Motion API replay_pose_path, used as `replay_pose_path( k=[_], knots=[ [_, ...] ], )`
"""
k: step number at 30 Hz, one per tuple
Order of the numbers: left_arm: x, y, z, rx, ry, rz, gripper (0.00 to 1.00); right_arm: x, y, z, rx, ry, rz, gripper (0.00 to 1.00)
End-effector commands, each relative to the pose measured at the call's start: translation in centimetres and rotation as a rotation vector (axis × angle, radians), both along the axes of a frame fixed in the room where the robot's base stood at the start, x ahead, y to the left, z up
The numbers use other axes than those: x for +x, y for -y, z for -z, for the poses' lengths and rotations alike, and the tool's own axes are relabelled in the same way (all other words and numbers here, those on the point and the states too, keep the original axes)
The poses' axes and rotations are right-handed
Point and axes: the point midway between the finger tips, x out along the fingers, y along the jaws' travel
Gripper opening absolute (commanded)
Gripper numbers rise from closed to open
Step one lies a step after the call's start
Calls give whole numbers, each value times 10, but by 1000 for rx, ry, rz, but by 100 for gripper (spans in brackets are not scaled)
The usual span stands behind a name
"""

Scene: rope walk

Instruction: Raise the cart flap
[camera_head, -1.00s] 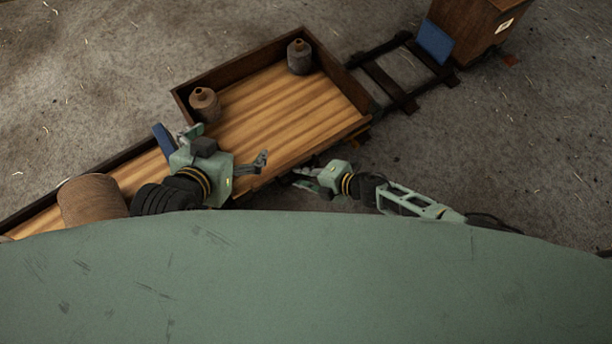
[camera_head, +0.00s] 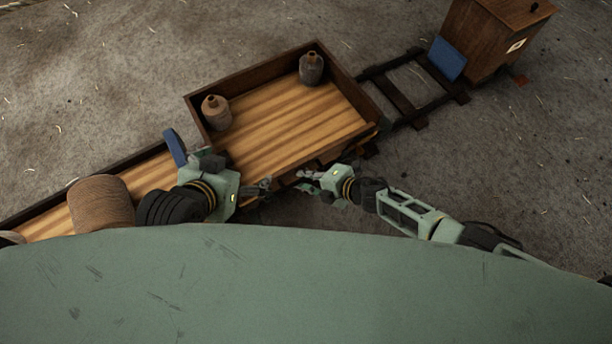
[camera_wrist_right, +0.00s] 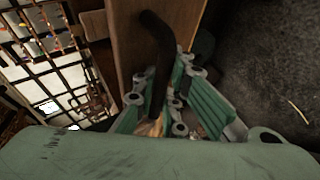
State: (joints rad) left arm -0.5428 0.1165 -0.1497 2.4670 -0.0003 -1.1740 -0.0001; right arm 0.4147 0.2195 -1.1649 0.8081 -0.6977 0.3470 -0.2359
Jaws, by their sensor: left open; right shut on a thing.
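The cart (camera_head: 290,115) is a wooden tray with dark raised walls at its back and ends. Its near long side has no raised wall, and a dark panel that looks like the flap (camera_head: 335,157) hangs there, mostly hidden. My right gripper (camera_head: 308,181) is at this near side. In the right wrist view, the fingers of my right gripper (camera_wrist_right: 160,108) close around a dark curved handle (camera_wrist_right: 160,45) in front of a brown wooden panel (camera_wrist_right: 124,40). My left gripper (camera_head: 258,186) is open and empty at the cart's near left corner.
Two jugs stand in the cart, one at the left (camera_head: 215,112) and one at the far corner (camera_head: 311,68). A rope coil (camera_head: 101,203) lies on the long bench to the left. A ladder-like frame (camera_head: 410,92) leads right to a wooden box (camera_head: 490,38). Floor at the right is clear.

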Motion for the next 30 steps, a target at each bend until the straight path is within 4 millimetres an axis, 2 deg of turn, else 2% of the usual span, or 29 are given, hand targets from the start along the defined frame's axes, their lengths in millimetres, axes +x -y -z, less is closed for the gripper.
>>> replay_pose_path(
  k=[2, 3, 6, 19, 25, 30],
  knots=[
    [0, 0, -1, 0, 0, 0, 100, 5, -2, -6, 10, 6, 3, 0],
    [0, 0, -1, 0, 0, 0, 100, 5, -2, -6, 10, 6, 3, 11],
    [0, 0, -1, 0, 0, 0, 100, 5, -2, -6, 9, 5, 3, 18],
    [0, 0, 0, 1, 0, -1, 100, 1, 5, -6, 2, 6, 1, 18],
    [0, 0, 0, 0, 0, 0, 100, -10, 23, -18, 3, 4, -2, 18],
    [0, 0, 0, 0, 0, 0, 100, -21, 46, -33, 2, 3, 0, 18]
  ],
)
